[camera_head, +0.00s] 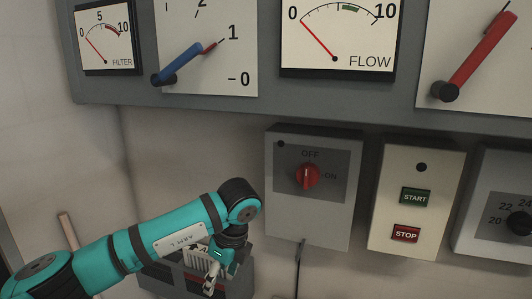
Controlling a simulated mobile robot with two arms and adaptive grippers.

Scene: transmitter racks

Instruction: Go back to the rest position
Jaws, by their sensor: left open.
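My left arm comes in from the lower left, teal with dark joints. Its gripper (212,285) hangs below the wrist at the lower middle, small in view, open and empty. It is in front of a dark grey box low on the wall and apart from the switches and levers above. My right gripper does not show.
A grey panel above holds a FILTER gauge (106,37), a blue lever (180,64), a FLOW gauge (338,37) and a red lever (478,55). Below are a red OFF/ON knob (307,176), a START button (415,197), a STOP button (406,234) and a dial (519,222).

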